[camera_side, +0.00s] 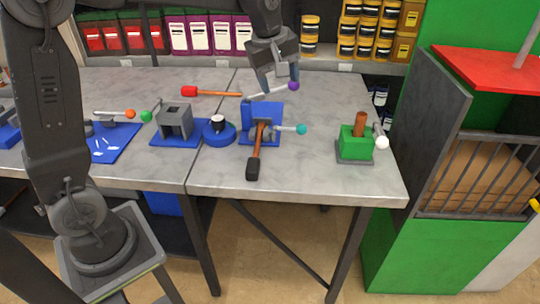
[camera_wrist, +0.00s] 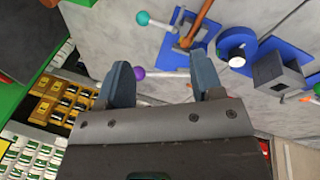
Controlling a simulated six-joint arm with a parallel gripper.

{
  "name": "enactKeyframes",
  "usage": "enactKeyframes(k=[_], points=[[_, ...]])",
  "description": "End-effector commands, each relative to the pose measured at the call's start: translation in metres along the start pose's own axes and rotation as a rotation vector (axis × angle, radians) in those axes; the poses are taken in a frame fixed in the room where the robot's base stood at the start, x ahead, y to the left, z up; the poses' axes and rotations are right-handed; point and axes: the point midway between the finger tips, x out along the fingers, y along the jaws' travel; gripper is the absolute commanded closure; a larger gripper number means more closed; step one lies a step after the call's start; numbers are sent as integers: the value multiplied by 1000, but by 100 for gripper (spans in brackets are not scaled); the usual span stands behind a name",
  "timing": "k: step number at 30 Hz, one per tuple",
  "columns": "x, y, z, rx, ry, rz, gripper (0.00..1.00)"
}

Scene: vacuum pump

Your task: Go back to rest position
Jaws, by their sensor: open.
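My gripper (camera_side: 280,82) hangs above the back part of the right table, and its two blue-grey fingers (camera_wrist: 158,84) stand apart in the wrist view. A grey rod with a purple ball (camera_side: 293,86) shows at the fingertips in the side view; in the wrist view its purple ball (camera_wrist: 139,73) and rod lie beyond and between the fingers. I cannot tell whether it touches them. Just in front stands a blue fixture (camera_side: 262,112) with a dark-handled tool with a brown shaft (camera_side: 254,158) and a rod with a teal ball (camera_side: 301,129).
A blue round part (camera_side: 219,133) and a grey block on a blue base (camera_side: 174,122) stand to the left. A red-handled screwdriver (camera_side: 210,92) lies behind. A green block (camera_side: 355,145) stands at the right. Shelves with bins (camera_side: 375,30) line the back. The table's front right is clear.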

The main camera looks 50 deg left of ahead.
Motion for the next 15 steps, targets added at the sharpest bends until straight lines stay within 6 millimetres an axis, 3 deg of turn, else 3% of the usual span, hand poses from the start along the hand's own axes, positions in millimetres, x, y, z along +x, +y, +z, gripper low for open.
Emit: enactKeyframes(k=[1, 6, 10, 15], points=[[-16, -16, 10, 89, 8, 20, 40], [-46, -71, 41, 417, 40, 72, 40], [-58, -117, 64, 668, 75, 105, 40], [-57, -171, 89, 965, 128, 136, 40]])
